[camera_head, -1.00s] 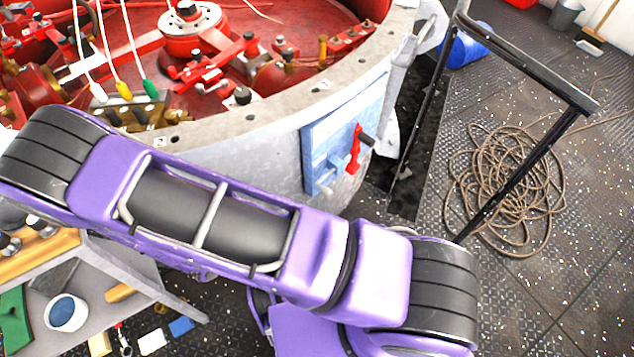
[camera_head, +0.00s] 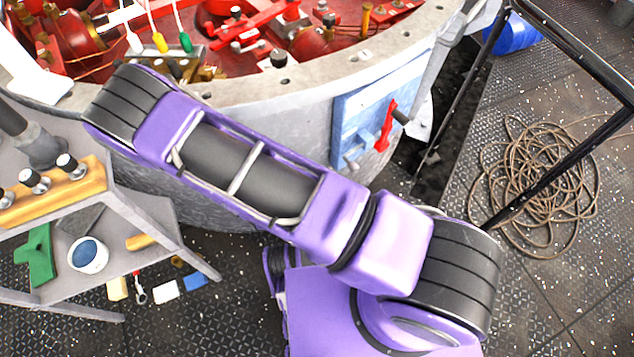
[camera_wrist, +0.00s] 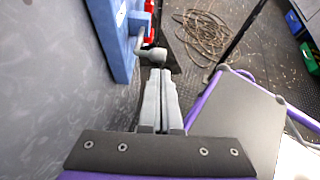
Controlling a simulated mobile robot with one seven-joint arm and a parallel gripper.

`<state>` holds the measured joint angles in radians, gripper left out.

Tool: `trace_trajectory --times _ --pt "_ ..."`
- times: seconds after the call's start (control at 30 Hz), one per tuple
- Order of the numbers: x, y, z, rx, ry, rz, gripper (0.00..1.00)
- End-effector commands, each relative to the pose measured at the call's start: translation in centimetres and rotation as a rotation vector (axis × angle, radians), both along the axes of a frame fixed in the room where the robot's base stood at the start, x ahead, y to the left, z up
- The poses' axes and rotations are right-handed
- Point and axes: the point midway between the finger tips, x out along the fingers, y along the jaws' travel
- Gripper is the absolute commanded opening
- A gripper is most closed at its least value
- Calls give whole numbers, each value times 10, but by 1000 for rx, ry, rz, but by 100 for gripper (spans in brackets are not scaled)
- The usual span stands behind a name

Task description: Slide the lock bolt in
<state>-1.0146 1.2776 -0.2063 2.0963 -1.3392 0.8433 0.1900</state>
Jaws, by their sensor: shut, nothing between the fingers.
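A blue lock plate (camera_head: 352,120) is fixed to the side of a grey round drum. It carries a red handle (camera_head: 386,127) with a black grip, and a grey bolt (camera_head: 352,162) at its lower part. My gripper (camera_wrist: 162,74) is shut and empty. Its fingertips are just below a rounded grey knob (camera_wrist: 152,54) by the plate; I cannot tell whether they touch. My gripper is not visible in the head view.
The drum (camera_head: 270,125) is open on top with red machinery inside. A dark metal frame (camera_head: 545,170) stands right of the plate, beside a rope coil (camera_head: 535,190). A grey shelf cart (camera_head: 150,225) with tools stands at left. Small items lie on the floor beside it.

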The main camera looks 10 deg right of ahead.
Motion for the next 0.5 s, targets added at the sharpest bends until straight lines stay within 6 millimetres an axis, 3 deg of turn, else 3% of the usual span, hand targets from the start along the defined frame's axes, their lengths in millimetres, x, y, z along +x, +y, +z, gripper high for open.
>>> trace_trajectory --times 0.23,0.5 --pt "23 -34 -21 -1 -1 -1 0" --pt "32 -46 -29 1 -1 1 0"
